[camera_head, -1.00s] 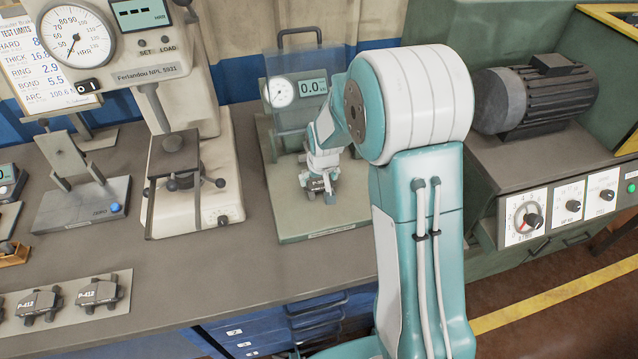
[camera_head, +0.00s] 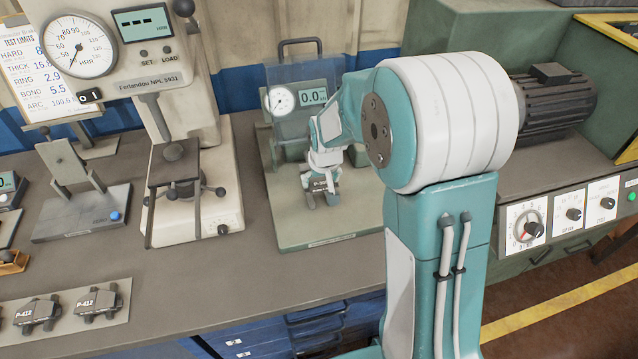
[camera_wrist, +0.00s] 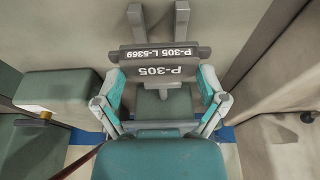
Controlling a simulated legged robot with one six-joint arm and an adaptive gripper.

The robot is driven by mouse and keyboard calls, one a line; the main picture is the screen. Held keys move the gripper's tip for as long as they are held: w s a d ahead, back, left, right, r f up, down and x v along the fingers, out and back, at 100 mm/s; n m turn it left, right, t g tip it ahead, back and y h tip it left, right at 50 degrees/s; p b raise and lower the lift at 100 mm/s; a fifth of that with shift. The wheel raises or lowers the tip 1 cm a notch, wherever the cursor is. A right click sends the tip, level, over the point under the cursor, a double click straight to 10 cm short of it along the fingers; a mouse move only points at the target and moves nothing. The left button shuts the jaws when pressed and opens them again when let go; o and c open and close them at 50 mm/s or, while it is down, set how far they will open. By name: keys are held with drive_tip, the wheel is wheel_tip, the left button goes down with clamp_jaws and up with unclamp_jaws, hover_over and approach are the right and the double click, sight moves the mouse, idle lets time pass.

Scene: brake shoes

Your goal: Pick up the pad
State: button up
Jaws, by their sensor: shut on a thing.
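A dark grey brake pad (camera_head: 320,184) with white lettering is in my gripper (camera_head: 325,172) inside the clear-fronted tester. In the wrist view the pad (camera_wrist: 160,59) reads P-305 L-5369. It lies crosswise between the two fingers of my gripper (camera_wrist: 160,92), one at each end. The fingers are shut on it. The tester's pale base (camera_head: 300,220) lies under the gripper; I cannot tell whether the pad touches anything beneath it.
The tester's clear guard (camera_head: 290,125) and 0.0 display (camera_head: 312,96) are close by. A hardness tester (camera_head: 190,205) stands left. Two P-412 pads (camera_head: 97,302) (camera_head: 38,312) lie on a strip at front left. A motor (camera_head: 550,100) is at right.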

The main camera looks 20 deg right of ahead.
sight(323, 188)
drive_tip(key=s+r, duration=0.1)
drive_tip(key=r, duration=0.1)
drive_tip(key=s+r, duration=0.2)
drive_tip(key=shift+s, duration=0.1)
drive_tip(key=s+r, duration=0.4)
drive_tip(key=s, duration=0.5)
drive_tip(key=shift+f, duration=0.3)
